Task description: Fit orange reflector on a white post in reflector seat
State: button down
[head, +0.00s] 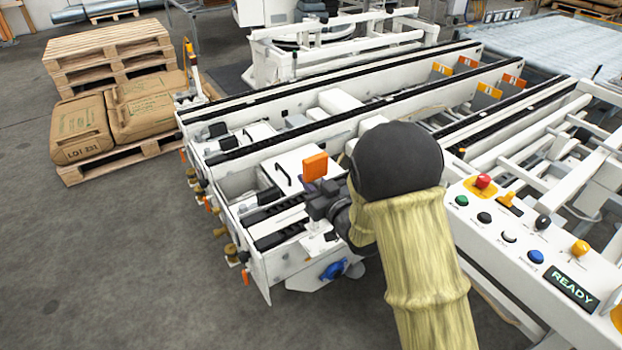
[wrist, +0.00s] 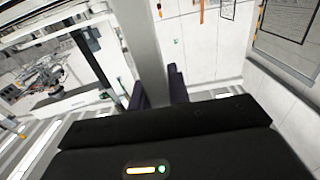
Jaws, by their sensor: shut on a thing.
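The orange reflector (head: 315,166) stands upright in the head view, just above my gripper (head: 320,190). My gripper is over the near left end of the white conveyor frame. In the wrist view the two dark fingers of my gripper (wrist: 158,90) are closed on either side of a pale grey upright piece (wrist: 145,45). This looks like the reflector's post, and the orange face does not show there. In the head view the post is mostly hidden by the fingers. I cannot make out the reflector seat for certain.
The conveyor frame (head: 250,156) has long rails with black strips. Small orange plates (head: 467,62) stand farther along it. A button panel (head: 525,245) with a READY display is at the right. Sacks (head: 80,130) and pallets (head: 110,45) stand at the left. The floor at lower left is clear.

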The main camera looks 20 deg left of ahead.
notch_tip(320, 180, down, 6)
jog(key=b, duration=0.3)
jog(key=shift+r, duration=0.1)
jog(key=shift+w+d, duration=0.15)
dwell(0.9)
jog(key=shift+r, duration=0.1)
jog(key=shift+b, duration=0.3)
jog(key=shift+s+a+f, duration=0.2)
jog(key=shift+s, duration=0.05)
jog(key=shift+f+b, duration=0.2)
jog(key=shift+b, duration=0.15)
jog(key=shift+w+d+f+b, duration=0.1)
jog(key=shift+f+b, duration=0.6)
dwell(0.9)
jog(key=c, duration=1.3)
grip_release()
